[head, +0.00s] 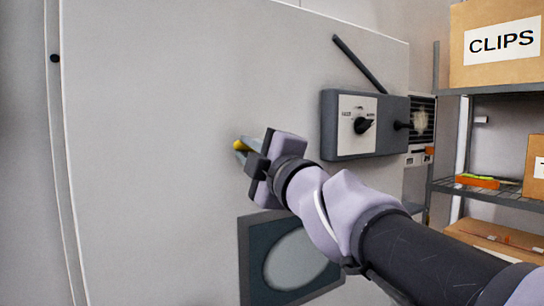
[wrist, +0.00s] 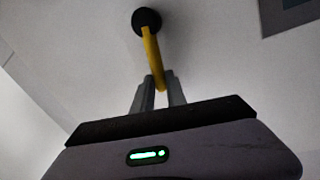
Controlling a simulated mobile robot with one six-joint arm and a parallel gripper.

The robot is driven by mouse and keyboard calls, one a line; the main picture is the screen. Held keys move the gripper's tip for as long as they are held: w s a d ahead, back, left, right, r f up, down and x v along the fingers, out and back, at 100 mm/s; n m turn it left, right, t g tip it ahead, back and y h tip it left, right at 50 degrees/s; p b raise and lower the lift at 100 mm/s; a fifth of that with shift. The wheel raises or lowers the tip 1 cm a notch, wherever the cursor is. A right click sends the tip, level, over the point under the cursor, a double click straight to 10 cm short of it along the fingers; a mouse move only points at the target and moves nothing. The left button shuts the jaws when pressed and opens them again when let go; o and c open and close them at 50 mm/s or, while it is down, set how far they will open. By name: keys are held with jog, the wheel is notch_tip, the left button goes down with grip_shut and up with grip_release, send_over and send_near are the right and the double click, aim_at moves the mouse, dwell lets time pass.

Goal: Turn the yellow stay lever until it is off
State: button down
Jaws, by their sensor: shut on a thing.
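The yellow stay lever (wrist: 151,52) shows in the wrist view. It runs from a round black pivot (wrist: 146,20) on the pale panel down to my gripper (wrist: 161,92). The gripper's two grey fingers are shut on the lever's free end. In the head view a small part of the yellow lever (head: 239,145) shows at the fingertips of my gripper (head: 243,152), in front of the panel (head: 150,120). The pivot and most of the lever are hidden there behind the gripper.
A grey control box (head: 328,125) with a black knob (head: 362,125) sits right of my gripper, below a dark slanted bar (head: 360,64). A dark-framed oval window (head: 295,260) is below. Shelves (head: 490,88) with a CLIPS box (head: 500,70) stand at right. The panel's left part is clear.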

jog(key=shift+f+n+b, duration=0.85)
jog(key=shift+f+n, duration=0.05)
jog(key=shift+n, duration=0.6)
jog(key=shift+f, duration=0.1)
jog(key=c, duration=1.3)
grip_release()
jog(key=shift+c, duration=0.2)
jog(key=p+v, duration=0.1)
jog(key=v, duration=1.6)
jog(key=shift+d, duration=0.3)
